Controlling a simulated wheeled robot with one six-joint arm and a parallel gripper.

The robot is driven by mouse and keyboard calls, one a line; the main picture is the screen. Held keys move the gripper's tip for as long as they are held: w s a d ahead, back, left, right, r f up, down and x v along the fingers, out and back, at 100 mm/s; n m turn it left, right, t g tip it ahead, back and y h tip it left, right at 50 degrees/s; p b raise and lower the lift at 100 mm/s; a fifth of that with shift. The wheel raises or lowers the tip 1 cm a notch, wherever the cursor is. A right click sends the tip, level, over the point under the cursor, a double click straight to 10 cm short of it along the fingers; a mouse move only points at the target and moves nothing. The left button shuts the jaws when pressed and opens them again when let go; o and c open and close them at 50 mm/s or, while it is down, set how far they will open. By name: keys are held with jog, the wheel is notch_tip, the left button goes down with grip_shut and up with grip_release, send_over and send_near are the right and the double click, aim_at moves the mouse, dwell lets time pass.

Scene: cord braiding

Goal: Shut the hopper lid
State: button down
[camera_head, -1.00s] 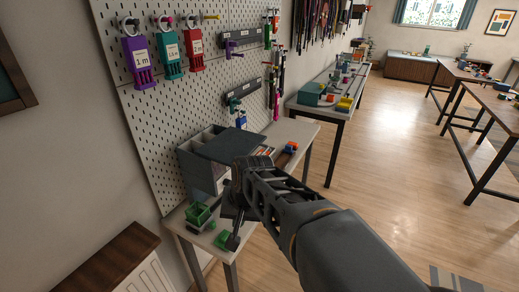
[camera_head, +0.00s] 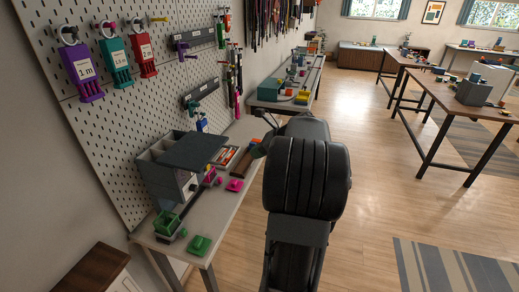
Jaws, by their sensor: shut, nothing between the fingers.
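The hopper (camera_head: 168,184) is a grey box on the near end of the narrow bench by the pegboard. Its dark flat lid (camera_head: 197,151) lies over the right part of the box and juts past its right side. Open compartments (camera_head: 160,147) show at the left, beside the lid. My gripper (camera_head: 262,145) is mostly hidden behind my own arm. Its visible dark part is right of the hopper, apart from the lid. It is shut, and I see nothing held.
A green open bin (camera_head: 167,222), a green block (camera_head: 199,245) and a pink block (camera_head: 235,185) are on the bench around the hopper. A tray of coloured pieces (camera_head: 226,157) lies behind it. Tagged purple, teal and red holders hang on the pegboard (camera_head: 110,130).

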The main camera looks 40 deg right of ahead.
jog(key=w+a+f+p, duration=0.1)
jog(key=w+a+f, duration=0.1)
jog(key=w+a, duration=0.2)
jog(key=shift+w+f, duration=0.4)
jog(key=shift+w, duration=1.2)
